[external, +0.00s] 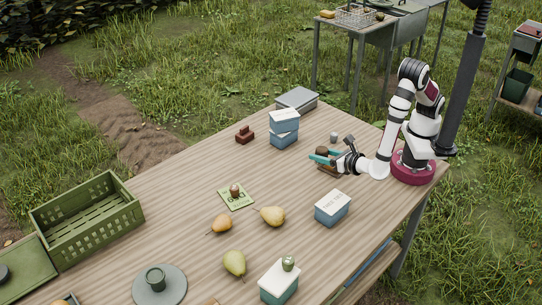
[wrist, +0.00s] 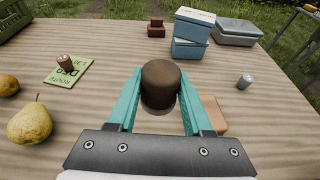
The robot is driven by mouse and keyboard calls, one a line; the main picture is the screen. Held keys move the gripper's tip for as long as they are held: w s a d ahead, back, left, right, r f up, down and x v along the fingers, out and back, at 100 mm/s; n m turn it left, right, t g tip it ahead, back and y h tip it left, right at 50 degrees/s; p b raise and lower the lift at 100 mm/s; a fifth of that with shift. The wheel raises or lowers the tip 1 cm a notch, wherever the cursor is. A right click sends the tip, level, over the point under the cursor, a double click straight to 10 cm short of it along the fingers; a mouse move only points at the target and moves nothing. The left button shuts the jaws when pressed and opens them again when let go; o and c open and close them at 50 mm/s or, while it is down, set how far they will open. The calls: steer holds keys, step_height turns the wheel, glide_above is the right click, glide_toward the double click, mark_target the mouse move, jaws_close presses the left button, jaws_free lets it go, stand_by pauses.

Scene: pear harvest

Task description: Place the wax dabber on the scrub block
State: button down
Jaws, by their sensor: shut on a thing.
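My gripper (external: 319,157) is shut on the wax dabber (wrist: 161,82), a dark brown, round-topped piece with a paler lower rim. It is upright between the teal fingers in the wrist view, and its brown top (external: 322,150) shows in the external view. A tan-brown block, which looks like the scrub block (wrist: 213,113), lies low beside the right finger in the wrist view. In the external view the block (external: 330,172) shows just under the gripper, partly covered by it. Whether the dabber touches the block is hidden.
A dark red stepped piece (external: 245,135), stacked blue boxes (external: 284,137) and a grey case (external: 297,98) stand at the back. A small grey cylinder (wrist: 244,81) is close by. A white-topped blue box (external: 332,210) is in front. A green card (external: 236,202) and pears lie left.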

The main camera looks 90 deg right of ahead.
steer(key=s+d+r+m+g+h, duration=0.1)
steer(key=s+d+m+g+h, duration=0.3)
steer(key=d, duration=0.5)
steer(key=shift+n+t+y, duration=0.3)
steer(key=shift+n+y, duration=0.1)
steer(key=shift+y, duration=0.3)
steer(key=f, duration=0.2)
steer(key=s+f, duration=0.1)
steer(key=f, duration=0.4)
steer(key=shift+s+d+f, duration=0.25)
steer(key=shift+s+f, duration=0.1)
steer(key=shift+s, duration=0.05)
steer(key=shift+f, duration=0.1)
steer(key=shift+c, duration=1.6)
jaws_free()
